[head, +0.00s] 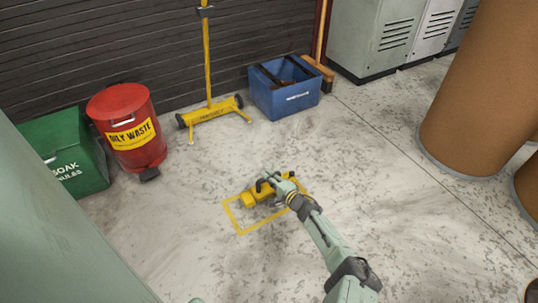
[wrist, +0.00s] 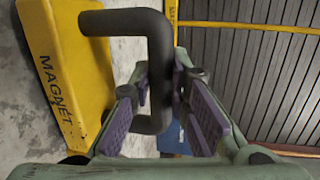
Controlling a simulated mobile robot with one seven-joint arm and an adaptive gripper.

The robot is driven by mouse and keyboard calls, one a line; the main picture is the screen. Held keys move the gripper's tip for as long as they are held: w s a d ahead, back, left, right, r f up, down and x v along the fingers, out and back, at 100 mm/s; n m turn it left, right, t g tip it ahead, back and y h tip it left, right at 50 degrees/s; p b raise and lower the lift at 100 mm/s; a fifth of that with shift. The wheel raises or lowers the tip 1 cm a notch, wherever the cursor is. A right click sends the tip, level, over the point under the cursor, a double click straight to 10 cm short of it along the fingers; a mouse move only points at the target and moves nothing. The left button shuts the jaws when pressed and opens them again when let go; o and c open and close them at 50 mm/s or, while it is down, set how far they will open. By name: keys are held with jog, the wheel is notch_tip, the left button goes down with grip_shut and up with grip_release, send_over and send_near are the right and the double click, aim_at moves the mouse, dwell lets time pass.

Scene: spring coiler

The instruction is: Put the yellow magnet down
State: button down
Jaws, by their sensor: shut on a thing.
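The yellow magnet (head: 257,196) is a yellow block with a black handle. In the head view it is low over or on the floor, within a yellow square outline (head: 240,227) painted there. Whether it touches the floor cannot be told. In the wrist view the yellow body (wrist: 65,75), lettered "MAGNET", is at the left, and its dark handle (wrist: 125,22) loops to the right. My gripper (head: 273,181) is at the magnet's handle. In the wrist view my gripper (wrist: 160,105) has its purple-padded fingers on either side of the handle, shut on it.
A red oily waste bin (head: 126,125) and a green box (head: 66,160) stand at the left. A yellow wheeled stand (head: 213,110) and a blue crate (head: 285,90) are at the back. A large brown cylinder (head: 490,90) stands at the right. The floor around the outline is clear.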

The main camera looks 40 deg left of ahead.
jog(key=shift+w+r, duration=0.1)
jog(key=shift+r, duration=0.15)
jog(key=shift+f, duration=0.1)
jog(key=c, duration=2)
grip_release()
jog(key=shift+f, duration=0.2)
jog(key=o, duration=0.5)
jog(key=shift+c, duration=0.2)
jog(key=shift+r, duration=0.1)
jog(key=shift+d+r+p, duration=0.2)
jog(key=shift+p, duration=0.1)
jog(key=p+v, duration=0.6)
jog(key=v, duration=0.5)
jog(key=shift+s+d, duration=0.3)
